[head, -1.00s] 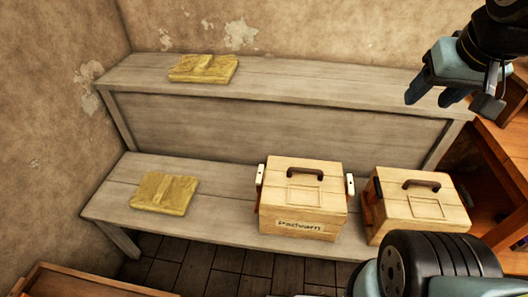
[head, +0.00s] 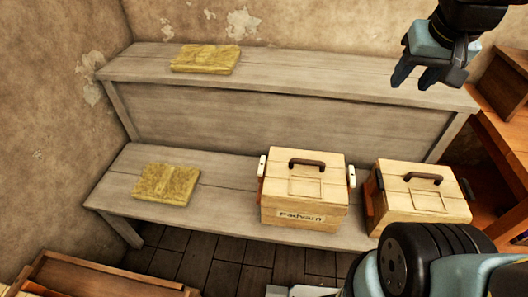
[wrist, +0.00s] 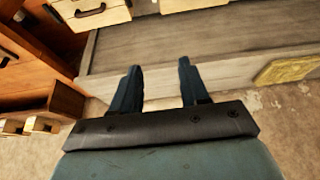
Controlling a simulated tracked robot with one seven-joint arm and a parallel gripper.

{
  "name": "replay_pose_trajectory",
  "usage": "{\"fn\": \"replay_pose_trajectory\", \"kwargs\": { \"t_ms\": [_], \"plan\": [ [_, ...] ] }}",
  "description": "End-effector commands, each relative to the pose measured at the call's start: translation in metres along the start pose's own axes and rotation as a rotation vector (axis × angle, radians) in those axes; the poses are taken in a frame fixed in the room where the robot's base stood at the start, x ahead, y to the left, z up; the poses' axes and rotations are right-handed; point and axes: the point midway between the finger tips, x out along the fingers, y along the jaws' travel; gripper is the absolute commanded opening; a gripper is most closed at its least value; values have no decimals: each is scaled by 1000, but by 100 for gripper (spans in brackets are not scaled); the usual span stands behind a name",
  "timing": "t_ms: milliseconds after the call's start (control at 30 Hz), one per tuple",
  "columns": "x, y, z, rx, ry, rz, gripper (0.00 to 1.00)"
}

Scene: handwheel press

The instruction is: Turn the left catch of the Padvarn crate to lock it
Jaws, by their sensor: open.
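The Padvarn crate (head: 303,190) is a pale wooden box on the lower bench. Its lid is on, with a dark handle on top and a "Padvarn" label on its front. Its left catch (head: 262,166) is a white piece standing upright at the left side of the lid. A similar white catch (head: 351,177) is on the right side. My gripper (head: 415,82) is open and empty, above the upper shelf at the upper right, well away from the crate. In the wrist view its two dark fingers (wrist: 157,90) are spread apart with nothing between them.
A second pale crate (head: 420,194) with dark catches stands close to the right of the Padvarn crate. Yellow pads lie on the lower bench (head: 165,184) and upper shelf (head: 205,58). Wooden furniture (head: 500,150) stands at the right.

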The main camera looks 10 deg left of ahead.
Motion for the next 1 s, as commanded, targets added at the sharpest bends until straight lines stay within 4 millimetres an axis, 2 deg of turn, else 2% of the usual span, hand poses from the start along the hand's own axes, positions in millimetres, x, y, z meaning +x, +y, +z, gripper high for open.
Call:
{"fn": "replay_pose_trajectory", "kwargs": {
  "t_ms": [200, 500, 767, 1000],
  "plan": [
    [37, -30, -30, 2, -67, 8, 45],
    [94, -82, -58, 3, -147, 13, 45],
    [149, -135, -67, 2, -215, 12, 45],
    [204, -188, -60, 3, -284, 10, 45]
  ]
}}
